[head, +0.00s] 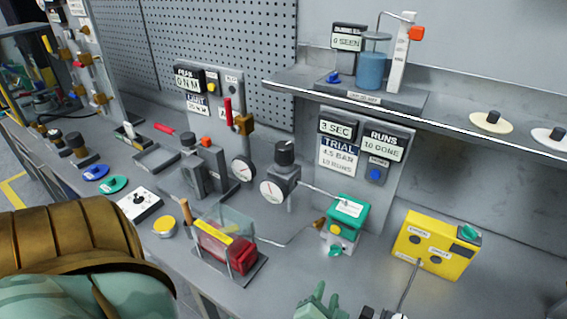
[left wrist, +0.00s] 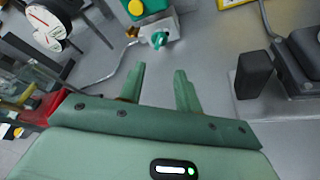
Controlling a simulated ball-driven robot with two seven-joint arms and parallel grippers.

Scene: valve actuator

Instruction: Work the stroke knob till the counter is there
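The runs counter (head: 383,146) on the grey trial panel reads "10 DONE". The trial card (head: 338,158) beside it seems to read "4.5 BAR, 10 RUNS". Below the panel stands a green-and-white valve unit (head: 345,222) with a yellow button and a small green knob (head: 335,251) low on its front. I cannot read a label naming the stroke knob. My left gripper (head: 320,302) is open and empty, in front of and apart from this unit. In the left wrist view the green knob (left wrist: 159,40) lies beyond the gap between the fingers (left wrist: 158,85). My right gripper is not in view.
A yellow box (head: 437,245) stands to the right, a red tank in a clear guard (head: 228,250) to the left. A dark block (left wrist: 254,75) sits right of my left gripper. A gauge (head: 273,188) and line stand behind.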

